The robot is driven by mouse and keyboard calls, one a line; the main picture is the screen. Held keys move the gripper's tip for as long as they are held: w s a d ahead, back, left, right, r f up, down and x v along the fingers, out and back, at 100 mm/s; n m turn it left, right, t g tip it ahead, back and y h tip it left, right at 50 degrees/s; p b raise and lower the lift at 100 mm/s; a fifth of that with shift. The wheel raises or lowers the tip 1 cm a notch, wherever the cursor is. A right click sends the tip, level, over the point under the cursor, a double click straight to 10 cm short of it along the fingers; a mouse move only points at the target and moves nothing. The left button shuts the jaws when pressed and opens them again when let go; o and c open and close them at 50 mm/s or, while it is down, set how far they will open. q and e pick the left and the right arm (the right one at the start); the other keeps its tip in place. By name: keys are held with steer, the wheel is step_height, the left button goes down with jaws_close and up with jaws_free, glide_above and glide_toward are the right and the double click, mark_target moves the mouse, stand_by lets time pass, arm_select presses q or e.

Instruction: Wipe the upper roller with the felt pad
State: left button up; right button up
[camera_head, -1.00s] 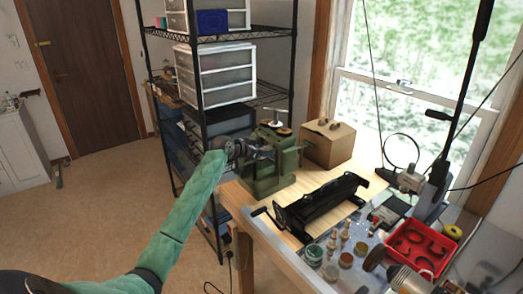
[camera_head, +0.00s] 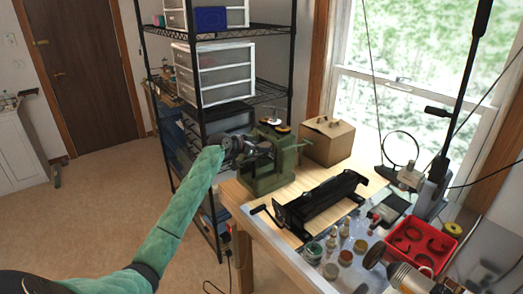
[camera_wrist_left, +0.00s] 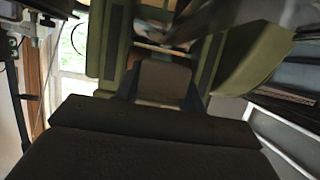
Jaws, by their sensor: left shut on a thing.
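The green rolling mill (camera_head: 268,172) stands on the back left corner of the wooden bench. My left gripper (camera_head: 246,148) is at the mill's left side, level with its upper half. In the left wrist view, a small brown-grey block, which looks like the felt pad (camera_wrist_left: 165,80), sits between the dark fingers. The gripper is shut on it. The mill's green uprights (camera_wrist_left: 245,58) stand on both sides of the pad. A dark grey bar, perhaps the upper roller (camera_wrist_left: 230,14), crosses the top of that view. I cannot tell whether the pad touches it.
A cardboard box (camera_head: 328,141) stands behind the mill to the right. A black slip-roll machine (camera_head: 318,200) lies in front. Small jars (camera_head: 314,252) and a red tray (camera_head: 422,243) fill the near right. A wire shelf (camera_head: 270,97) rises behind my gripper.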

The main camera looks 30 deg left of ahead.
arm_select(q)
steer(key=shift+w+a+b, duration=0.2)
steer(key=shift+a+b, duration=0.1)
steer(key=shift+a, duration=0.2)
steer(key=shift+w+a+b, duration=0.15)
steer(key=shift+a+b, duration=0.1)
steer(key=shift+a, duration=0.25)
steer(key=shift+d, duration=0.1)
steer(key=shift+s+d+p, duration=0.2)
steer(key=shift+s+d, duration=0.05)
steer(key=shift+d, duration=0.35)
steer(key=shift+s+d+p, duration=0.25)
steer(key=shift+d, duration=0.4)
steer(key=shift+s+d+p, duration=0.2)
steer(key=shift+s+d, duration=0.05)
steer(key=shift+d, duration=0.35)
steer(key=shift+a, duration=0.1)
steer(key=shift+w+a+f+b, duration=0.1)
steer(key=shift+w+a+b, duration=0.2)
steer(key=shift+a+b, duration=0.25)
steer(key=shift+w+a+b, duration=0.3)
steer(key=shift+a, duration=0.45)
steer(key=shift+w+a+b, duration=0.15)
steer(key=shift+a+b, duration=0.15)
steer(key=shift+a, duration=0.2)
steer(key=shift+r, duration=0.2)
steer(key=shift+a, duration=0.1)
